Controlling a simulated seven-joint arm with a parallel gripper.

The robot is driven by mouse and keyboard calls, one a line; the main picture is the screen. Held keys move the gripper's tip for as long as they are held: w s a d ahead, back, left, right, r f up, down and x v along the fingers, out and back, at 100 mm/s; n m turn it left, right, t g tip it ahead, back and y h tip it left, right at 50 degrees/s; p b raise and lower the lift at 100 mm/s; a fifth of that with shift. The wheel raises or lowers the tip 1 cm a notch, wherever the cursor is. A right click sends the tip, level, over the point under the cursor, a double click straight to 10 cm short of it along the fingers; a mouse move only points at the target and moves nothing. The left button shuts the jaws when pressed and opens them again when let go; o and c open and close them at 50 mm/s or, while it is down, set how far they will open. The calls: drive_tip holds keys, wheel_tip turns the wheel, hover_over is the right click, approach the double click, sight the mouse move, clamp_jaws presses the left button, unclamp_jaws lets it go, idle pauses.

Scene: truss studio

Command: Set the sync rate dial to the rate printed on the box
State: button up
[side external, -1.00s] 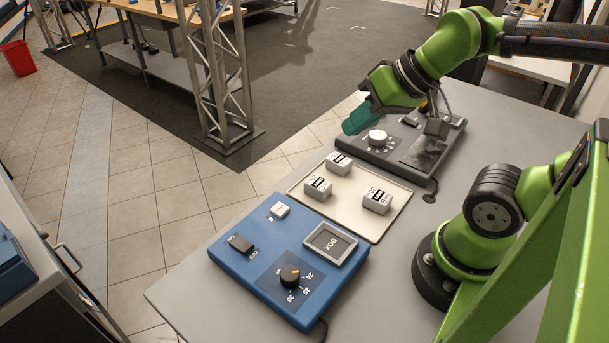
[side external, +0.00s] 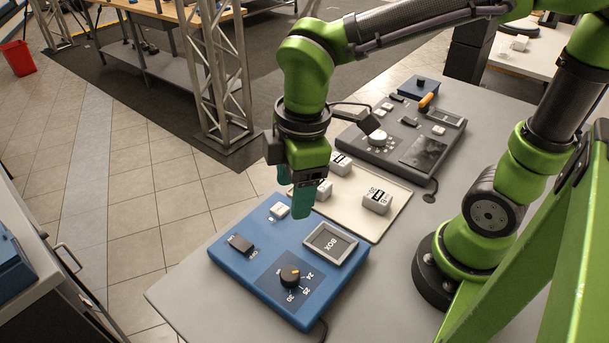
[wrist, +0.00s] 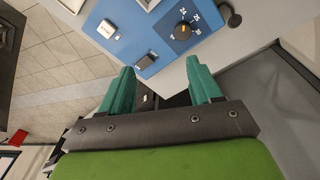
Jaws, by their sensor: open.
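A blue panel (side external: 225,260) lies on the near part of the grey table. Its black dial (side external: 289,275) has an orange mark and stands beside the numbers 24, 25 and 30. The dial also shows in the wrist view (wrist: 181,31). I cannot tell exactly where its mark points. A grey frame marked BOX (side external: 330,244) on the panel is empty. White boxes with dark labels stand on a cream tray (side external: 375,235); one white box (side external: 377,201) stands clear, its print too small to read. My gripper (side external: 301,213) is open, empty and pointing down near the panel's back edge.
The panel also has a black switch (side external: 240,243) and a white button (side external: 279,210). A dark grey panel (side external: 385,155) with a white knob (side external: 377,137) lies beyond the tray. Bare table (side external: 420,290) lies right of the blue panel.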

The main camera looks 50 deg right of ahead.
sight(290, 272)
drive_tip(key=s+a+r+n+g, duration=0.15)
drive_tip(key=a+n, duration=0.25)
drive_tip(key=n, duration=0.5)
wheel_tip(290, 272, down, 17)
drive_tip(key=shift+d+f, duration=0.15)
drive_tip(key=c, duration=1)
drive_tip(key=shift+m, duration=0.3)
drive_tip(key=shift+c, duration=0.2)
